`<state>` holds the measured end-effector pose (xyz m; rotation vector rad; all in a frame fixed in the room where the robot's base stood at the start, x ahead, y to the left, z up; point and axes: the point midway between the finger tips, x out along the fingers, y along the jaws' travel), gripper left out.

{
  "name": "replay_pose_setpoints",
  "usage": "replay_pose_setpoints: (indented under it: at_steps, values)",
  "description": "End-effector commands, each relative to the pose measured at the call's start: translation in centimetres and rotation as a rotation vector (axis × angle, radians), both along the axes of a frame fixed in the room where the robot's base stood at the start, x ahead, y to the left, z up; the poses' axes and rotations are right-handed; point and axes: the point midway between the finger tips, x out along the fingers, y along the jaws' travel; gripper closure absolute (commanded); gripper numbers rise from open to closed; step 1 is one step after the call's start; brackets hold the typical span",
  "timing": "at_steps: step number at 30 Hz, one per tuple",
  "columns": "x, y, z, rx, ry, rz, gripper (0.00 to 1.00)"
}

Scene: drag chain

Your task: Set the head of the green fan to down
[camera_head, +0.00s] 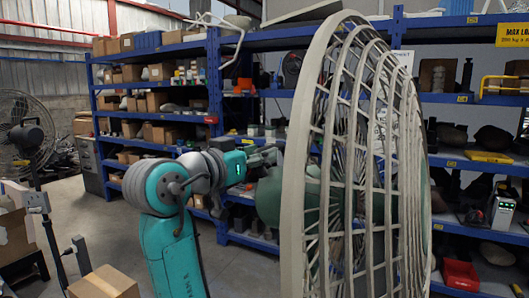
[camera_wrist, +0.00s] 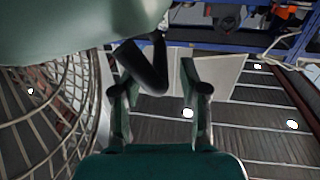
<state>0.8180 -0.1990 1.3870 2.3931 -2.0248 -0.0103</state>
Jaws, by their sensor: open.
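The green fan's large pale wire cage (camera_head: 292,190) fills the middle of the head view, seen nearly edge-on. Its green motor housing (camera_head: 270,196) shows behind the cage, partly covered by it. In the wrist view the smooth green housing (camera_wrist: 70,22) fills the top left, and the cage (camera_wrist: 40,120) is at the left. A dark bent handle-like part (camera_wrist: 145,68) hangs below the housing. My gripper (camera_wrist: 158,80) is open, with this part between or just beyond its fingertips; contact cannot be told.
Blue shelves (camera_head: 215,90) with boxes and parts stand behind the fan. Another fan (camera_head: 25,135) and a dark stand (camera_head: 50,215) are at the left. A cardboard box (camera_head: 105,284) is at the lower left.

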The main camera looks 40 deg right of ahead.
Motion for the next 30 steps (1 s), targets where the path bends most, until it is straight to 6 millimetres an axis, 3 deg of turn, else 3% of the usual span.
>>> replay_pose_setpoints:
  at_steps: [6,16,17,21,22,30]
  values:
    - [0.3,-1.9,0.0,0.000,0.000,-0.001,0.57]
    - [0.4,-2.2,0.0,-0.001,0.000,0.001,0.57]
    - [0.4,-2.2,0.0,-0.001,-0.001,0.001,0.62]
    - [0.4,-2.2,0.0,-0.001,0.000,0.001,0.97]
    - [0.4,-2.2,0.0,-0.001,0.000,0.001,1.00]
    - [0.4,-2.4,0.0,0.001,-0.005,0.000,1.00]
